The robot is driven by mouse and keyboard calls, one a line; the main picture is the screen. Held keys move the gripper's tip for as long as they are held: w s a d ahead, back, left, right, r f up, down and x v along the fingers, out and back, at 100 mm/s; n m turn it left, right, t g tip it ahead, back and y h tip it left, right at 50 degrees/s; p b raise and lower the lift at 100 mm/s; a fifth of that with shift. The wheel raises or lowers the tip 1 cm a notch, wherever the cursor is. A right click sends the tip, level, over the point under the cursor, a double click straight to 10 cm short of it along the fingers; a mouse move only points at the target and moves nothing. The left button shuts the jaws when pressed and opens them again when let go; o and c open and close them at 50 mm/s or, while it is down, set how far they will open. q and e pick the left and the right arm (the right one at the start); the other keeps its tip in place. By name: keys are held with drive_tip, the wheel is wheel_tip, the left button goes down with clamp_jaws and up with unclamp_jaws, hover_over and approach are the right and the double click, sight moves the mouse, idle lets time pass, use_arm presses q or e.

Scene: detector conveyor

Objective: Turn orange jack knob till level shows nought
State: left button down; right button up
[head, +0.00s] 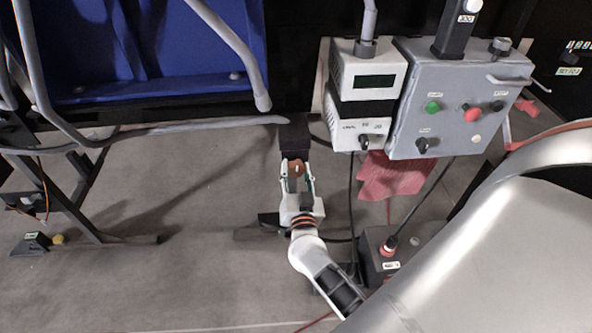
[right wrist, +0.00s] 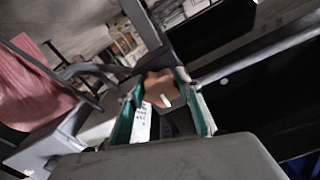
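The brown-orange jack knob (head: 296,168) sits at the end of a dark block at floor level, below the control boxes. In the right wrist view the knob (right wrist: 160,88) is star-shaped with a white mark. My right gripper (head: 297,176) reaches it from below in the head view, with one finger on each side. The fingers look open around the knob; a small gap shows in the head view. In the right wrist view the gripper (right wrist: 160,92) has the knob between its teal-lined fingertips. A dark display (head: 375,81) shows no readable value. My left gripper is not in view.
A grey control panel (head: 462,82) with buttons hangs right of the display box, above a red cloth (head: 388,178). A dark box (head: 378,250) with a connector stands right of my right gripper. A yellow-orange knob (head: 57,239) sits far left. The floor (head: 190,275) at lower left is clear.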

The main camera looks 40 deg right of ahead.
drive_tip(key=c, duration=0.3)
